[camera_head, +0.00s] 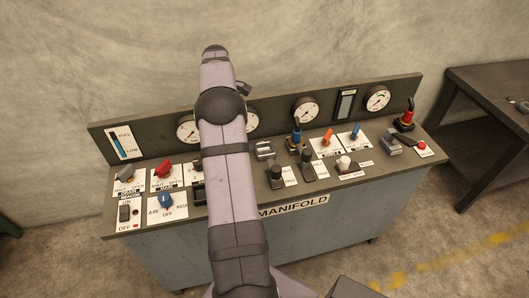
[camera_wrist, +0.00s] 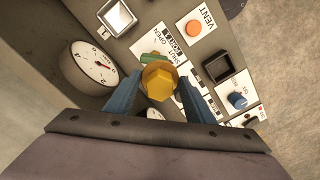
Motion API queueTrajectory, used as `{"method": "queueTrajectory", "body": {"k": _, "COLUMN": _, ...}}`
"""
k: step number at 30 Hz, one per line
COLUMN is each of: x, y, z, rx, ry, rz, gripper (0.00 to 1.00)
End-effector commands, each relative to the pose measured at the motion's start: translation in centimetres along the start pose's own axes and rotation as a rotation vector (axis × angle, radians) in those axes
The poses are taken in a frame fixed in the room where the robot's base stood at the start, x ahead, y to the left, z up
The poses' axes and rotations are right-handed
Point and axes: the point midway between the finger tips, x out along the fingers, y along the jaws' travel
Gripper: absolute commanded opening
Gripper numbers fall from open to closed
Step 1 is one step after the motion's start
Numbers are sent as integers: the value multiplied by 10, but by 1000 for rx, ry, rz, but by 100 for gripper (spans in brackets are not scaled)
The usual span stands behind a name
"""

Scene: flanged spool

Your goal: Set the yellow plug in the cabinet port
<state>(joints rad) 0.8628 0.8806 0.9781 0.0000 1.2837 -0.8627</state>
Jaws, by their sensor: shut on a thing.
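The yellow plug (camera_wrist: 160,80) has a hexagonal head and sits between the two blue fingers of my gripper (camera_wrist: 160,92) in the wrist view. My gripper is shut on it, above the panel of the cabinet (camera_head: 335,235). In the head view my arm hides the gripper and plug. The wrist view shows a bright-rimmed square opening (camera_wrist: 118,17) at upper left and a dark square fitting (camera_wrist: 216,68) to the right of the plug. I cannot tell which is the port. The plug's lower end is hidden, so contact with the panel cannot be told.
The panel carries a red knob (camera_head: 163,168), a blue knob (camera_head: 166,201) and several levers and plugs. A round gauge (camera_wrist: 90,68) is close left of my fingers in the wrist view. A raised gauge board (camera_head: 346,105) runs along the back. A dark table (camera_head: 485,85) stands at right.

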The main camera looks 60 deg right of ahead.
Motion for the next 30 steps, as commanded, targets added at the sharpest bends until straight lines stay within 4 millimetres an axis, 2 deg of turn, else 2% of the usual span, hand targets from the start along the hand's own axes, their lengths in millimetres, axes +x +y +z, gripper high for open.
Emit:
{"method": "queueTrajectory", "body": {"k": 1, "x": -1, "y": 14, "z": 5, "rx": 6, "ry": 1, "rz": 2, "gripper": 15}}
{"method": "queueTrajectory", "body": {"k": 6, "x": 0, "y": 53, "z": 24, "rx": 5, "ry": 1, "rz": 2, "gripper": 15}}
{"method": "queueTrajectory", "body": {"k": 12, "x": 2, "y": 84, "z": 50, "rx": 4, "ry": 2, "rz": 3, "gripper": 15}}
{"method": "queueTrajectory", "body": {"k": 21, "x": 5, "y": 108, "z": 78, "rx": 1, "ry": 2, "rz": 3, "gripper": 15}}
{"method": "queueTrajectory", "body": {"k": 30, "x": 7, "y": 111, "z": 84, "rx": 0, "ry": 2, "rz": 3, "gripper": 15}}
